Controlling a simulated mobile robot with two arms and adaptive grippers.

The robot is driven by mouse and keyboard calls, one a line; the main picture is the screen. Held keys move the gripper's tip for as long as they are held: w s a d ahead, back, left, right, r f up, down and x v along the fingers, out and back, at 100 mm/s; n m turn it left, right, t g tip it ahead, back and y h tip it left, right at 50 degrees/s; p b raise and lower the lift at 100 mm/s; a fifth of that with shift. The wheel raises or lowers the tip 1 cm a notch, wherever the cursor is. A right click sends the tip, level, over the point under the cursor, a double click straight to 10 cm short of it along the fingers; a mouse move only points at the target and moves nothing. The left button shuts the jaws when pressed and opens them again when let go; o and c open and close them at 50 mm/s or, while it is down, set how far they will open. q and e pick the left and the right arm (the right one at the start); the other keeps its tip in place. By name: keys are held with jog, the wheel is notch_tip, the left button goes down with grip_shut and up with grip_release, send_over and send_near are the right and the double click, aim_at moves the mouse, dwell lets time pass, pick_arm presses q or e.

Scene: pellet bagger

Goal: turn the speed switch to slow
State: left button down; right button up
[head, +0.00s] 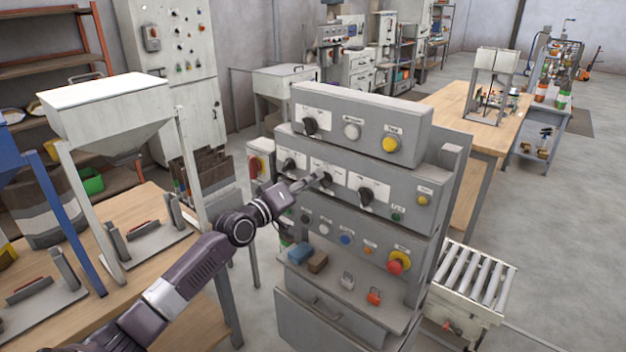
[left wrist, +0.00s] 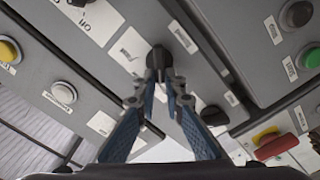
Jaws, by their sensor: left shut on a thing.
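A grey control panel (head: 408,215) stands in the middle of the head view. Its middle tier has a row of black rotary switches on white label plates. My left gripper (head: 322,179) reaches in from the left and is shut on the middle switch of that row. In the left wrist view the fingertips (left wrist: 163,84) close around this black switch knob (left wrist: 157,57), beside a white label plate (left wrist: 129,50). The label text is too small to read, so I cannot tell its setting. The fingers partly hide the knob. My right gripper is not in view.
Neighbouring black switches sit at left (head: 288,165) and right (head: 366,195). A red stop button (head: 397,262) is on the lower tier. A shelf below holds blue (head: 299,252) and orange (head: 374,296) items. A wooden table with a hopper (head: 112,105) stands left.

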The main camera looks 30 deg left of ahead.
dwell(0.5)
pick_arm(q)
jog(key=c, duration=2)
grip_release()
jog(key=shift+s+a, duration=0.15)
jog(key=shift+s, duration=1.85)
jog(key=shift+s+a, duration=0.2)
jog(key=shift+s, duration=1.8)
jog(key=shift+s+a, duration=0.15)
jog(key=shift+s, duration=1.85)
